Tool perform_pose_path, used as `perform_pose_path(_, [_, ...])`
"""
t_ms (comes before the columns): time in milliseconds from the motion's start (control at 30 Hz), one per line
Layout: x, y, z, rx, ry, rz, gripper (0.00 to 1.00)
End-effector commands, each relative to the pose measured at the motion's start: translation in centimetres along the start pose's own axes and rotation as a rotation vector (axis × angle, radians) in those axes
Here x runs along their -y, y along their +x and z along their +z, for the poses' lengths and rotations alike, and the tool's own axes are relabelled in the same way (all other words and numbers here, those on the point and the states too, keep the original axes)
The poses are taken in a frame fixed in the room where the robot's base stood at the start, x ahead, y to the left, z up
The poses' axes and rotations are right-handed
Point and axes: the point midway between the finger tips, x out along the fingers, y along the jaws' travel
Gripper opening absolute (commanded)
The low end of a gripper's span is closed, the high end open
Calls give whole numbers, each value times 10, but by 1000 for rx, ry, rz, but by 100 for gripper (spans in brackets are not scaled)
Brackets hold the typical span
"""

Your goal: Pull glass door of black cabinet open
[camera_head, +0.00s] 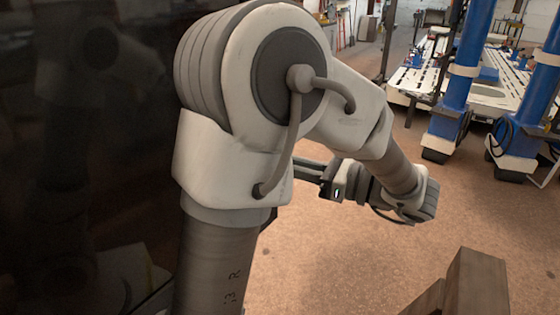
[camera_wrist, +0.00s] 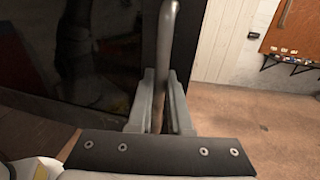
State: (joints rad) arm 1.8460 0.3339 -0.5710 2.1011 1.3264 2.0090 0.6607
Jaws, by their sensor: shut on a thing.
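The dark glass door (camera_head: 85,150) of the black cabinet fills the left of the head view, with faint reflections in it. In the wrist view the glass (camera_wrist: 80,60) is on the left, beside a black frame (camera_wrist: 190,45). A grey bar handle (camera_wrist: 168,35) stands upright in front of that frame. My gripper (camera_wrist: 162,100) is shut on the handle, one finger on each side of it. In the head view my arm hides the fingers and the handle. I cannot tell whether the door stands ajar.
Right of the door frame, the wrist view shows a pale wall (camera_wrist: 222,40), a wooden panel (camera_wrist: 295,30) and bare floor (camera_wrist: 260,125). In the head view, a wooden post (camera_head: 478,285) stands at lower right. Blue columns (camera_head: 465,75) and a white table (camera_head: 415,80) are farther back.

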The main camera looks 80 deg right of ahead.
Motion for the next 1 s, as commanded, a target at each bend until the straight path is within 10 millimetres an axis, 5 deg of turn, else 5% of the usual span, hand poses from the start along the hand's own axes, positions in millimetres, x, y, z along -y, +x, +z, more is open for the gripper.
perform_pose_path(467, [-1,-1,-1,0,2,-1,0])
perform_pose_path(500, [-1,-1,-1,0,2,-1,24])
perform_pose_path(633, [0,-1,-1,0,2,-1,47])
perform_pose_path(1000, [0,-3,0,0,1,-3,47])
